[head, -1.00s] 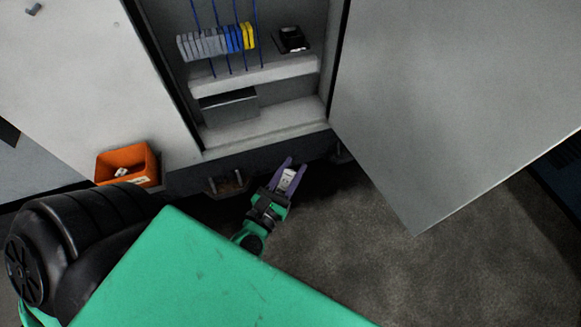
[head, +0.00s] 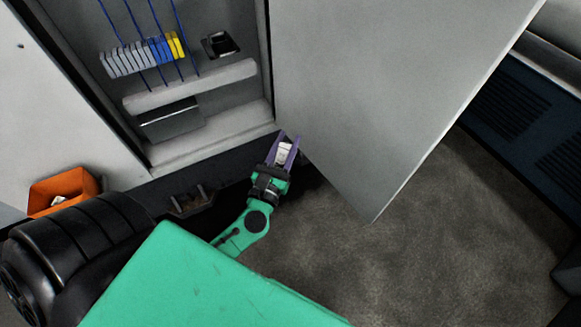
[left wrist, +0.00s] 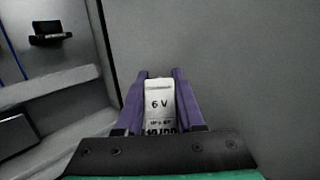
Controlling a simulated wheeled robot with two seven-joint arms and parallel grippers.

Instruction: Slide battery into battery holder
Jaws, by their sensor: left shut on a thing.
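My left gripper (head: 283,152) has purple fingers shut on a white battery (head: 284,154), held in front of the open cabinet near its lower right edge. The black battery holder (head: 219,45) is on the cabinet's back panel, right of the terminal blocks and above the ledge. It also shows in the left wrist view (left wrist: 48,33) at the upper left, apart from the battery. My right gripper is out of view.
Grey, blue and yellow terminal blocks (head: 143,55) with blue wires sit left of the holder. A white ledge (head: 190,87) runs below them. The open cabinet door (head: 375,90) stands close right of my gripper. An orange bin (head: 65,190) is at the left.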

